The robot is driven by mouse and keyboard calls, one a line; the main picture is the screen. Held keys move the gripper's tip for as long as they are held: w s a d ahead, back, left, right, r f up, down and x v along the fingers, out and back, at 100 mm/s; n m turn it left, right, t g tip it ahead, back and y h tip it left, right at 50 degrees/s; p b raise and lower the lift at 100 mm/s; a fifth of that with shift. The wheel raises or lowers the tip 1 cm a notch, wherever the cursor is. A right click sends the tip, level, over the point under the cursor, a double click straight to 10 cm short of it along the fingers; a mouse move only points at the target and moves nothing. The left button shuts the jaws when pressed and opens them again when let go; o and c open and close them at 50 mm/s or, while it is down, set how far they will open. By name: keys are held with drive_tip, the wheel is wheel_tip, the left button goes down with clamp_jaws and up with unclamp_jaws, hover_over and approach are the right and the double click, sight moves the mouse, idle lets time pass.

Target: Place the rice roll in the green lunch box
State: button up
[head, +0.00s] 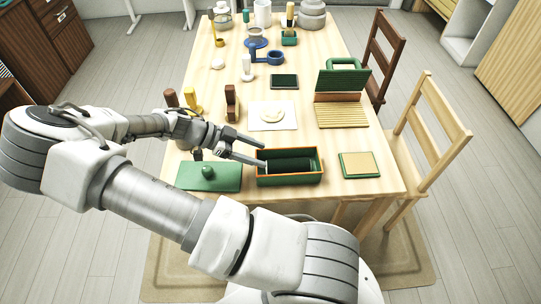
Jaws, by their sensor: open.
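The green lunch box (290,180) stands near the front of the wooden table, open at the top, with an orange-brown rim. A dark cylinder, which looks like the rice roll (291,165), lies lengthwise inside it. My gripper (264,152) is open at the box's left end. Its two fingers point right, with their tips at or over the left rim. I cannot tell whether a fingertip touches the box or the roll. The roll's left end is partly hidden near the lower finger.
A green lid with a knob (209,176) lies left of the box. A green-edged square block (359,165) lies to the right. Behind are a white board (268,124), a slatted rack (342,116) and a dark tablet (284,81). Chairs (431,135) line the right side.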

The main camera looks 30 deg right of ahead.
drive_tip(key=s+a+r+n+t+y, duration=0.4)
drive_tip(key=a+r+n+y, duration=0.6)
drive_tip(key=r, duration=0.3)
drive_tip(key=s+a+r+n+t, duration=0.1)
drive_tip(key=s+r+n+t, duration=0.2)
drive_tip(key=r+n, duration=0.4)
drive_tip(key=s+a+r+n+t, duration=0.1)
drive_tip(key=s+r+n+t, duration=0.3)
drive_tip(key=s+r+n, duration=0.2)
drive_tip(key=shift+a+r+n, duration=0.15)
drive_tip(key=shift+r+n, duration=0.35)
drive_tip(key=shift+r, duration=0.65)
wheel_tip(320, 180, up, 8)
drive_tip(key=p, duration=0.8)
drive_tip(key=shift+r, duration=0.15)
